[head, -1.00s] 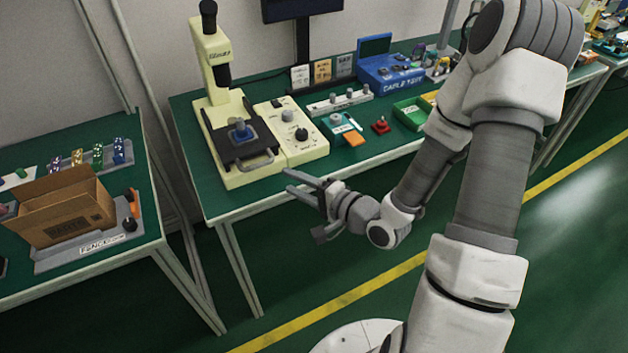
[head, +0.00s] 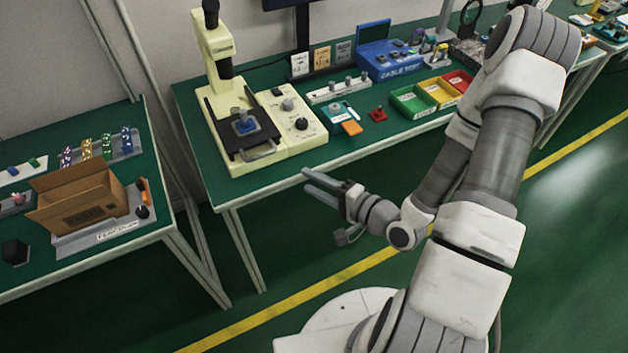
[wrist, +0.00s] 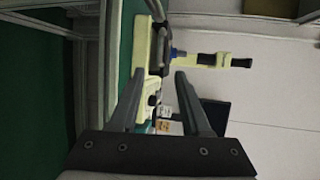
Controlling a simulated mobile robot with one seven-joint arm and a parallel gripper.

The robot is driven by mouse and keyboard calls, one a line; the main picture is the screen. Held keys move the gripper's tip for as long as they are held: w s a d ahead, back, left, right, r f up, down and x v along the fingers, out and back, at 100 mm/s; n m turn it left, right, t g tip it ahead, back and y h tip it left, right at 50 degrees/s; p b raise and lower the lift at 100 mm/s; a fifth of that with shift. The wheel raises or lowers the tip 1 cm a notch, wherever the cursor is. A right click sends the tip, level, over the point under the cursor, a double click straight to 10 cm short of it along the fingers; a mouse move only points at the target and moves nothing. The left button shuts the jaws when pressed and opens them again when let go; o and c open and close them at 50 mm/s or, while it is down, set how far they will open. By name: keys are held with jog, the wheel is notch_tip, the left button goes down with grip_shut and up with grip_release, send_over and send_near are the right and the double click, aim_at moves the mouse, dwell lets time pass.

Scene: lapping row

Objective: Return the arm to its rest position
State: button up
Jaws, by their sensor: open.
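My gripper (head: 322,187) is open and empty in the head view. It hangs in the air in front of the middle table's front edge, below and to the right of the cream microscope machine. My arm folds back from it to the right side of the view. In the wrist view my gripper (wrist: 160,95) shows two dark fingers spread apart with nothing held between them. The cream machine (wrist: 205,60) shows beyond the fingertips, turned on its side.
The middle table (head: 365,155) holds the cream machine (head: 300,128), a blue cable tester (head: 388,65), coloured bins (head: 412,102) and small parts. A left table carries an open cardboard box (head: 80,205).

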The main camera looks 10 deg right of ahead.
dwell(0.3)
jog(key=w+d+r+n+g+h+p, duration=0.2)
jog(key=w+d+r+n+g+h, duration=0.15)
jog(key=d+r+n+h, duration=0.65)
jog(key=s+a+r+g, duration=0.1)
jog(key=s+a+r, duration=0.1)
jog(key=s+r, duration=0.7)
jog(key=s+a+r+n+g+p, duration=0.1)
jog(key=s+a+r+g, duration=0.1)
jog(key=s+r, duration=0.7)
jog(key=shift+s+a+r, duration=0.25)
jog(key=shift+a+r, duration=0.2)
jog(key=shift+a, duration=0.35)
